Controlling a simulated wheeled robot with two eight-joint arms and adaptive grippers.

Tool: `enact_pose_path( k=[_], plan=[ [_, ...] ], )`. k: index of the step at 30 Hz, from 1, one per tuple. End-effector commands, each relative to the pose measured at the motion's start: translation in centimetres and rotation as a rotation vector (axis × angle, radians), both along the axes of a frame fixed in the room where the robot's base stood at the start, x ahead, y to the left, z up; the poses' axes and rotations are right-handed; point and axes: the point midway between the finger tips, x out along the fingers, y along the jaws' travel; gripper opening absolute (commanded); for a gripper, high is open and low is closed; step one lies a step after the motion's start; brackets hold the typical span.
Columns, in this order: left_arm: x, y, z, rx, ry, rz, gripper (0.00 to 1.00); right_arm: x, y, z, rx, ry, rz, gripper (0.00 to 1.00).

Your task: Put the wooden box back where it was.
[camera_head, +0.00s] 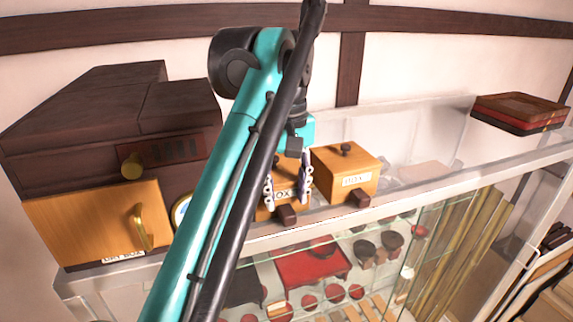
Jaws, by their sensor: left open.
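My left gripper (287,203) comes down over a small wooden box (292,206) on top of the glass cabinet. Its two fingers are apart, one towards each side of this box. They look open; I cannot tell whether they touch it. The box has a pale label partly covered by the gripper, and a dark block at its front foot. A similar wooden box (328,178) with a dark knob and a label stands just to its right. Which one the task means is not clear. My right gripper is not in view.
A dark wooden chest (60,133) with an orange-brown drawer-like front (85,222) stands at the left. Stacked trays (520,108) lie at the far right. Red and dark dishes sit inside the glass cabinet (450,184). Its top right of the boxes looks mostly clear.

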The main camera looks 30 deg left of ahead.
Motion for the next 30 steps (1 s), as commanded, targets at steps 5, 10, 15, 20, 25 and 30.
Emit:
enact_pose_path(
  k=[5,10,15,20,25,30],
  plan=[
    [0.0,0.0,3.9,0.0,0.0,0.0,0.44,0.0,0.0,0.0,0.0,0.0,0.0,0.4],
    [0.0,0.0,6.7,0.0,0.0,0.0,0.44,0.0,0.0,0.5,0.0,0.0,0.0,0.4],
    [0.0,0.0,8.3,0.0,0.0,0.0,0.44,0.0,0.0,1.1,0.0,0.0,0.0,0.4],
    [0.0,0.0,8.7,0.0,0.0,0.0,0.44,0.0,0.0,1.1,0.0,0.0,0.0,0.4],
    [0.0,0.0,8.6,0.0,0.0,0.0,0.44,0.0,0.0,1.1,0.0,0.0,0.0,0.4],
    [0.0,0.0,8.6,0.0,0.0,0.0,0.44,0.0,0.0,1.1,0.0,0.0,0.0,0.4]
  ],
)
